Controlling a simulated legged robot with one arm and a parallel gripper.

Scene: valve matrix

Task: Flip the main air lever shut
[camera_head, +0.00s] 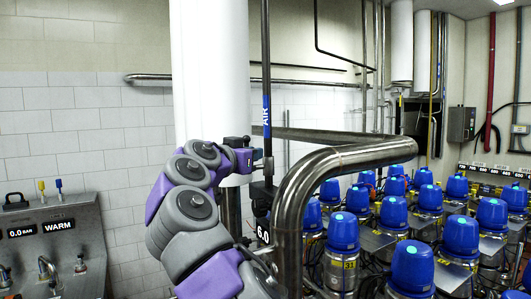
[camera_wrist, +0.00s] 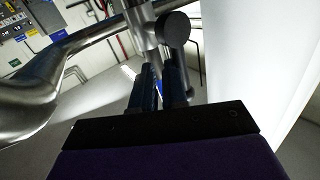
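The main air line is a dark vertical pipe with a blue AIR label (camera_head: 266,112) in the head view, left of the big bent steel pipe. My gripper (camera_head: 247,148) is close beside this pipe, below the label. In the wrist view my gripper's two dark fingers (camera_wrist: 160,82) stand apart with a narrow gap between them. A metal valve body with a round dark knob (camera_wrist: 173,30) is just beyond the fingertips. I cannot make out the lever itself clearly, nor whether a finger touches it.
A thick bent steel pipe (camera_head: 295,195) stands right of my gripper, and a white column (camera_head: 210,70) is behind it. Several blue-capped valves (camera_head: 410,265) fill the right side. A grey panel (camera_head: 55,245) with gauges is at the lower left, before a tiled wall.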

